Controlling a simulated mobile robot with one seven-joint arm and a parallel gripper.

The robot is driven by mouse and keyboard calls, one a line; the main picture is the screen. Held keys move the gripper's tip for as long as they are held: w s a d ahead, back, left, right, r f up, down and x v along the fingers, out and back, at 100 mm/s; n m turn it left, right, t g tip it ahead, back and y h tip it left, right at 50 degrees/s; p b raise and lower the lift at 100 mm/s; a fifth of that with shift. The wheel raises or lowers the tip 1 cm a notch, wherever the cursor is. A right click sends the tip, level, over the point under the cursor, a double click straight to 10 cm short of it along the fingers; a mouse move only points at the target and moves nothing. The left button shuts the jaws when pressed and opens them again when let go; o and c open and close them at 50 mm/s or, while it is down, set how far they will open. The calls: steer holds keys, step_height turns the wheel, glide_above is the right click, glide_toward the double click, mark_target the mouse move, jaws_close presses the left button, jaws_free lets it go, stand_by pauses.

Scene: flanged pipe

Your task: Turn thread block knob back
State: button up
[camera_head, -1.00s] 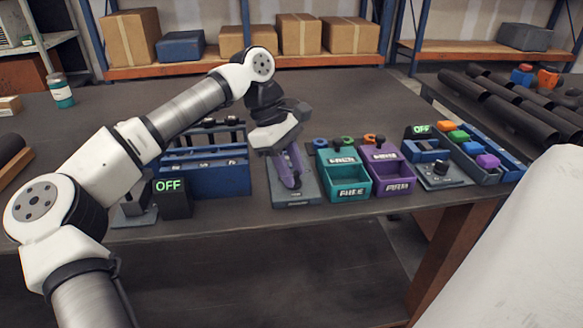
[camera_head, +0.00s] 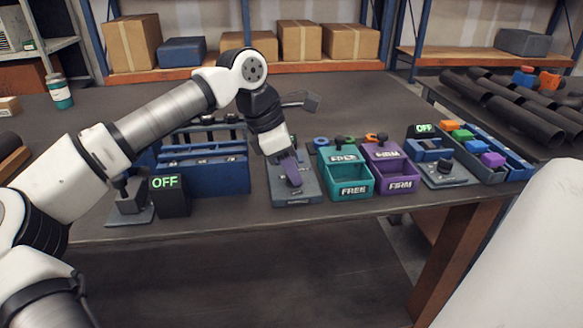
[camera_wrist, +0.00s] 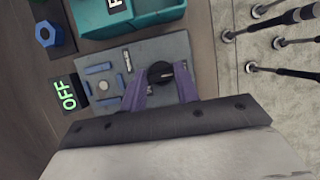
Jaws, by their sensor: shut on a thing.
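The thread block is a grey plate (camera_head: 310,186) near the table's front edge, left of the teal box. In the wrist view its plate (camera_wrist: 143,53) carries several blue pieces around a pale round spot, and a black knob (camera_wrist: 160,72). My gripper (camera_head: 294,182) is lowered onto the block from above. In the wrist view my gripper's purple fingers (camera_wrist: 160,82) stand on either side of the knob and are shut on it. The knob is hidden by the gripper in the head view. A sign (camera_wrist: 67,94) beside the block reads OFF in green.
A teal box (camera_head: 350,183) marked FREE and a purple box (camera_head: 397,174) marked FIRM stand close on the right. A blue rack (camera_head: 205,178) and a black OFF sign (camera_head: 170,196) are on the left. A second device (camera_head: 446,173) stands farther right.

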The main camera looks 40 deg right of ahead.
stand_by(0.4)
steer(key=o, duration=1)
steer(key=v, duration=1.4)
steer(key=shift+s+d+p, duration=0.1)
steer(key=shift+p, duration=0.3)
